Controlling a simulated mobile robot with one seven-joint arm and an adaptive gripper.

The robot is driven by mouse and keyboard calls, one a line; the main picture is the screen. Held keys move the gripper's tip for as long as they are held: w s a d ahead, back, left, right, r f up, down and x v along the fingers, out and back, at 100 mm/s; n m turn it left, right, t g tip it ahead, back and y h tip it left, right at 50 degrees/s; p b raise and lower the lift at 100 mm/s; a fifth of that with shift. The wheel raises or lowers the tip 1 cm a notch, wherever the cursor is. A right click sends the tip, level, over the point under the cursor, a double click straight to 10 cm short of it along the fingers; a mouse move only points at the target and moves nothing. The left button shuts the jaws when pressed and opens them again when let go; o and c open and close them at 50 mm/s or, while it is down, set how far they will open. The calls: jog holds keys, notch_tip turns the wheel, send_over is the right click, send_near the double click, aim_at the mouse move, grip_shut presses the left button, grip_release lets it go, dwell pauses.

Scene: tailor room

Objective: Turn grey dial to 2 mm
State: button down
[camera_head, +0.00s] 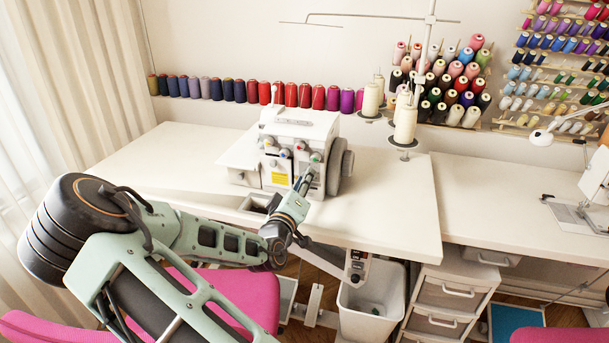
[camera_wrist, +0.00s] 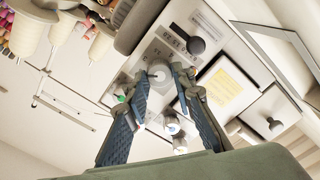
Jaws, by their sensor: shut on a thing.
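The white overlock sewing machine (camera_head: 300,130) stands on the white table, with several small dials on its front. In the wrist view, the grey dial (camera_wrist: 158,72) sits between my fingertips on the machine's front panel. My gripper (camera_head: 306,179) reaches up to the right part of the machine's front. In the wrist view, my gripper (camera_wrist: 160,80) is shut on the grey dial, with one finger on each side of it. In the head view my fingers cover the dial.
A dark knob (camera_wrist: 196,46) is close to the dial in the wrist view. Coloured dials (camera_wrist: 172,125) are close to my fingers. A large grey handwheel (camera_head: 341,165) is on the machine's right side. The white table (camera_head: 400,205) is clear to the right.

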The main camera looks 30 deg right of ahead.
jog(key=shift+w+n+p, duration=0.1)
jog(key=shift+n+p, duration=1.05)
jog(key=shift+n, duration=3.85)
jog(key=c, duration=1.7)
grip_release()
jog(key=shift+o, duration=0.2)
jog(key=shift+v, duration=3.8)
